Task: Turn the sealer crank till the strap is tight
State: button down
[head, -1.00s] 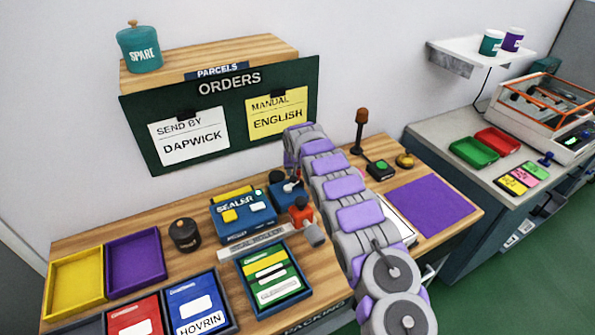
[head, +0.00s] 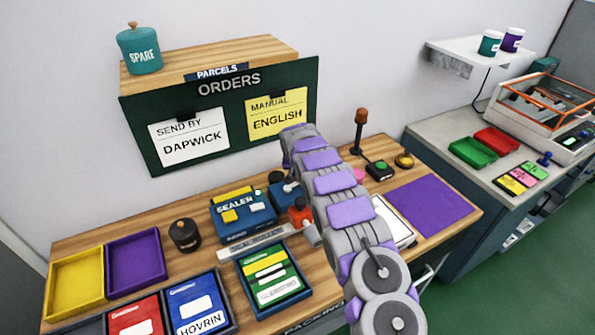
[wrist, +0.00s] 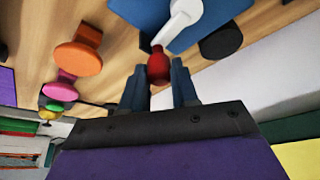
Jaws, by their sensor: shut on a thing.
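The blue sealer (head: 235,222), with a yellow patch and a "SEALER" label, sits on the wooden bench. Its blue body (wrist: 150,15) also shows at the top of the wrist view. A pale crank arm (wrist: 186,14) comes off it and ends in a red knob (wrist: 158,68). My gripper (wrist: 158,88) has a dark blue finger on each side of that knob and is shut on it. In the head view my arm hides most of the gripper and knob. I cannot make out the strap or how tight it is.
A green parcel (head: 270,272) lies in a dark tray in front of the sealer. A dark pot (head: 185,235) stands left. The order board (head: 225,150) rises behind. The purple mat (head: 432,206) is clear.

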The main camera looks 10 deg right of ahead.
jog(key=shift+s+f, duration=0.1)
jog(key=c, duration=0.9)
grip_release()
jog(key=shift+o, duration=0.2)
jog(key=p+v, duration=0.3)
jog(key=v, duration=1.4)
jog(key=shift+a, duration=0.15)
